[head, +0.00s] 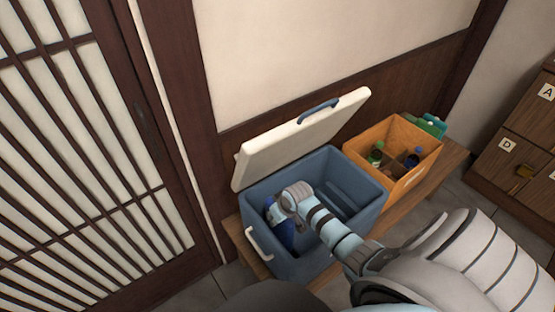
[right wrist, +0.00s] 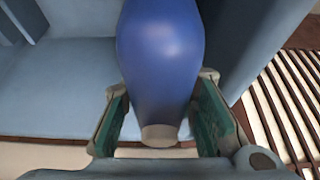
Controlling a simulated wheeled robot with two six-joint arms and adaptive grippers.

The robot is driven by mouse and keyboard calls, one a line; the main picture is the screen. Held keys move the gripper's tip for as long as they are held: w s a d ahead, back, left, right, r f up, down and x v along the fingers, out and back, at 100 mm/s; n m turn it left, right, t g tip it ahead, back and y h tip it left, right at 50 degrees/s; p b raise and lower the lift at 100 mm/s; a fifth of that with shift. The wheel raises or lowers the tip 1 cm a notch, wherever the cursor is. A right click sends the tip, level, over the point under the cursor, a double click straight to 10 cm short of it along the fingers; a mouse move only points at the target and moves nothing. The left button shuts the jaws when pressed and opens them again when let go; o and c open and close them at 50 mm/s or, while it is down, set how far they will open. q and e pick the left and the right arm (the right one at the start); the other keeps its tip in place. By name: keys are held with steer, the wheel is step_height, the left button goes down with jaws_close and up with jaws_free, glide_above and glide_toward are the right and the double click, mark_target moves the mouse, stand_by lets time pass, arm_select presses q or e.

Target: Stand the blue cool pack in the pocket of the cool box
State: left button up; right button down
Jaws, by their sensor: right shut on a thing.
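The blue cool pack (head: 283,235) is inside the open blue-grey cool box (head: 300,268), near its left end. In the right wrist view the cool pack (right wrist: 160,60) is a rounded blue body with a pale cap facing the camera. My right gripper (head: 274,212) reaches down into the box and is shut on the pack, with its fingers (right wrist: 162,108) on both sides near the cap. Raised dividing walls (head: 349,190) show in the right part of the box. The pack's far end is hidden, and I cannot tell whether it touches the box floor. My left gripper is out of view.
The cream lid (head: 300,138) stands raised behind the box. An orange crate (head: 408,184) with several bottles stands to the right on the same wooden bench (head: 445,165). Wooden lettered lockers (head: 515,155) stand at the far right. A lattice screen (head: 85,170) is at the left.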

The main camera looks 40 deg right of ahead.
steer(key=shift+s, duration=0.1)
steer(key=shift+s+p, duration=0.15)
steer(key=shift+p, duration=0.15)
stand_by(0.3)
steer(key=shift+f, duration=0.45)
stand_by(0.5)
steer(key=shift+f+b, duration=0.5)
steer(key=shift+f, duration=0.2)
steer(key=shift+f+b, duration=0.55)
steer(key=shift+f, duration=0.25)
